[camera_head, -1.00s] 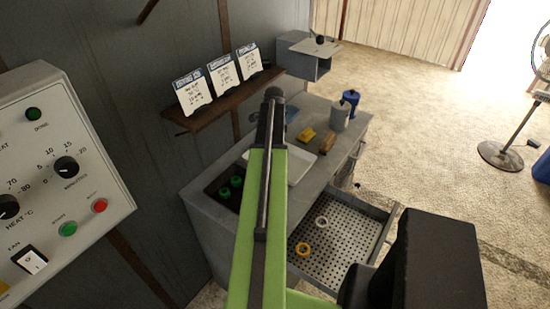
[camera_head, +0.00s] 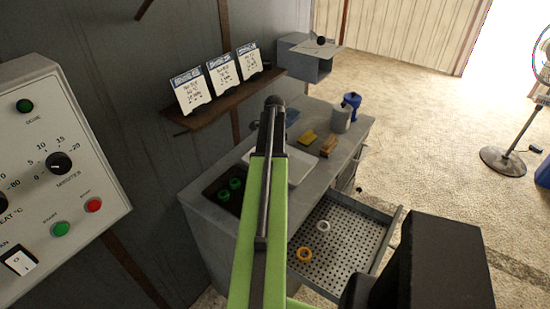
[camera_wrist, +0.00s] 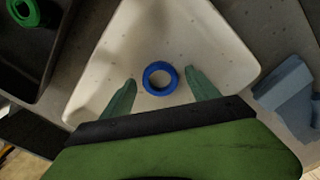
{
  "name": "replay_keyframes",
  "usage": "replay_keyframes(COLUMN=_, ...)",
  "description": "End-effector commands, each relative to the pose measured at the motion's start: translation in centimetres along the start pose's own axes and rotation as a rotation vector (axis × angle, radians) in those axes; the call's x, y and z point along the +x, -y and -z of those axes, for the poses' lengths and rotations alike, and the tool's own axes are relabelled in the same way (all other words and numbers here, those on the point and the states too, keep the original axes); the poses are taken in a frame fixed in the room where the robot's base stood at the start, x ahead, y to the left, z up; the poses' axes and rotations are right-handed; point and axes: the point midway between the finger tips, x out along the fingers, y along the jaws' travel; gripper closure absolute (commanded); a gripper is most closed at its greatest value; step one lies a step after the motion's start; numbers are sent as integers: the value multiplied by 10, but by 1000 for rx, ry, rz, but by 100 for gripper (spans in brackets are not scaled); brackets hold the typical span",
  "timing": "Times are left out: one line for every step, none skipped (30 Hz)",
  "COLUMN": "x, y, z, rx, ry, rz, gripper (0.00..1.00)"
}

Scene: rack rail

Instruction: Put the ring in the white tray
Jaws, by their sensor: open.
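The white tray (camera_wrist: 222,45) lies under my gripper in the wrist view. In the head view a pale part of it (camera_head: 303,166) shows on the bench to the right of my arm. A blue ring (camera_wrist: 148,88) lies flat in the tray. My gripper (camera_wrist: 161,82) is open, with one finger on each side of the blue ring and a gap to it. I cannot tell how high the fingers are above the tray. In the head view my arm hides the gripper and the blue ring.
A dark tray (camera_head: 211,189) with green rings (camera_head: 228,188) stands left of the white tray. An open perforated drawer (camera_head: 345,245) below holds an orange ring (camera_head: 303,254) and a white ring (camera_head: 323,225). A blue-grey object (camera_wrist: 287,92) lies close to the white tray's right side.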

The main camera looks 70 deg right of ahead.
Motion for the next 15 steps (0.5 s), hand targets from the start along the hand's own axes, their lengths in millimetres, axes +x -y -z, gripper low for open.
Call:
replay_keyframes(x=-2, y=0, z=0, rx=0, ry=0, rz=0, gripper=30)
replay_keyframes(x=-4, y=0, z=0, rx=0, ry=0, rz=0, gripper=30)
replay_keyframes(x=-8, y=0, z=0, rx=0, ry=0, rz=0, gripper=30)
replay_keyframes(x=-11, y=0, z=0, rx=0, ry=0, rz=0, gripper=30)
replay_keyframes(x=-15, y=0, z=0, rx=0, ry=0, rz=0, gripper=30)
replay_keyframes(x=-20, y=0, z=0, rx=1, ry=0, rz=0, gripper=30)
replay_keyframes(x=-26, y=0, z=0, rx=1, ry=0, rz=0, gripper=30)
replay_keyframes(x=-31, y=0, z=0, rx=1, ry=0, rz=0, gripper=30)
replay_keyframes(x=-39, y=0, z=0, rx=1, ry=0, rz=0, gripper=30)
replay_keyframes(x=-44, y=0, z=0, rx=1, ry=0, rz=0, gripper=30)
replay_keyframes(x=-50, y=0, z=0, rx=1, ry=0, rz=0, gripper=30)
replay_keyframes(x=-58, y=0, z=1, rx=1, ry=0, rz=0, gripper=30)
replay_keyframes(x=-64, y=0, z=1, rx=1, ry=0, rz=0, gripper=30)
replay_keyframes(x=-68, y=0, z=1, rx=1, ry=0, rz=0, gripper=30)
replay_keyframes(x=-74, y=0, z=1, rx=1, ry=0, rz=0, gripper=30)
